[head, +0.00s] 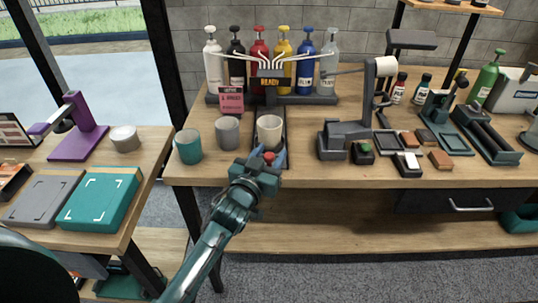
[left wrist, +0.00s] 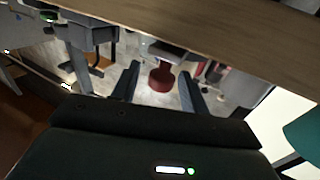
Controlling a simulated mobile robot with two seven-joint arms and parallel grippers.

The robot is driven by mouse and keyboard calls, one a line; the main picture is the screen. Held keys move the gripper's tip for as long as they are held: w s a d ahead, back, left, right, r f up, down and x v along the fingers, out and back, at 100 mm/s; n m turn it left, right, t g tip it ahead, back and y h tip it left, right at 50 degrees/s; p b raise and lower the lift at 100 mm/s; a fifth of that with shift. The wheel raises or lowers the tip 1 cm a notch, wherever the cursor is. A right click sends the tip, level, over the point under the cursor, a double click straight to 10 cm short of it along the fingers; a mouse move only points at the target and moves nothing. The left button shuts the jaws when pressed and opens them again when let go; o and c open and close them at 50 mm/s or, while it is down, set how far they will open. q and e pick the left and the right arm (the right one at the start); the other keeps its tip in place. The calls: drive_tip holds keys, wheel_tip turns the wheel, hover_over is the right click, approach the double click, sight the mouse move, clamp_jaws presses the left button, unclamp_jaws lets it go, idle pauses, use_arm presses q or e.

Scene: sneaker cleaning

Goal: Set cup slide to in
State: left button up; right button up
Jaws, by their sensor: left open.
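The cup slide (head: 285,124) is a dark narrow track that runs from the "READY" dispenser toward the table's front edge. A cream cup (head: 269,131) stands upright on it, in front of the dispenser. A red knob (head: 269,157) is at the slide's front end; it also shows in the left wrist view (left wrist: 161,78). My left gripper (head: 268,161) is open at the table's front edge, with the knob between its fingers (left wrist: 157,85). I cannot tell whether the fingers touch the knob. My right gripper is not in view.
A grey cup (head: 227,132) and a teal cup (head: 188,146) stand left of the slide. The dispenser (head: 272,84) has several coloured pump bottles. A dark grey device (head: 345,138) stands to the right. Bare tabletop (head: 310,175) lies right of my gripper.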

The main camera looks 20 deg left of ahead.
sight(271, 142)
use_arm(q)
drive_tip(key=shift+c, duration=0.5)
clamp_jaws()
drive_tip(key=w, duration=0.2)
drive_tip(key=w+a, duration=0.1)
drive_tip(key=w, duration=0.1)
drive_tip(key=shift+a, duration=0.1)
drive_tip(key=shift+o, duration=0.5)
unclamp_jaws()
drive_tip(key=shift+s, duration=0.1)
